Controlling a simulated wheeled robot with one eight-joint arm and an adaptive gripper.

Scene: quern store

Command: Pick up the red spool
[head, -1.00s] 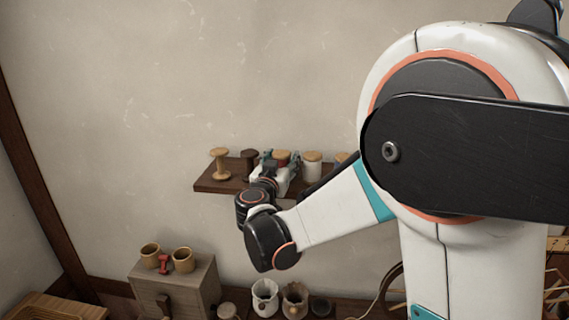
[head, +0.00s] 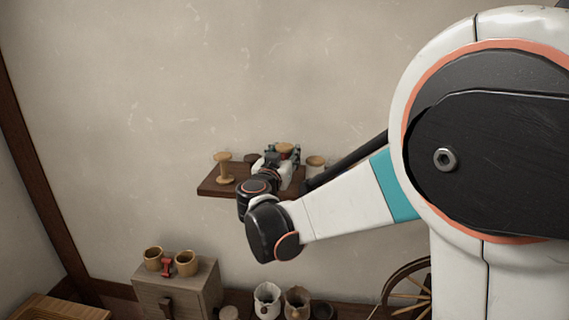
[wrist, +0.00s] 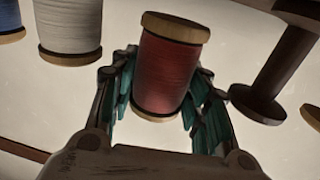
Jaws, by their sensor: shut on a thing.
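The red spool (wrist: 166,75) has dark red thread and pale wooden ends. It stands slightly tilted between the teal-padded fingers of my gripper (wrist: 160,100) in the wrist view. My gripper is shut on it. In the head view, the spool's wooden top (head: 286,147) shows above my gripper (head: 281,157), higher than the neighbouring spool tops. My wrist and gripper hide its lower part there.
The white spool (wrist: 68,28) and dark spool (wrist: 272,68) flank the red one. A cabinet (head: 190,290) with two cups stands below.

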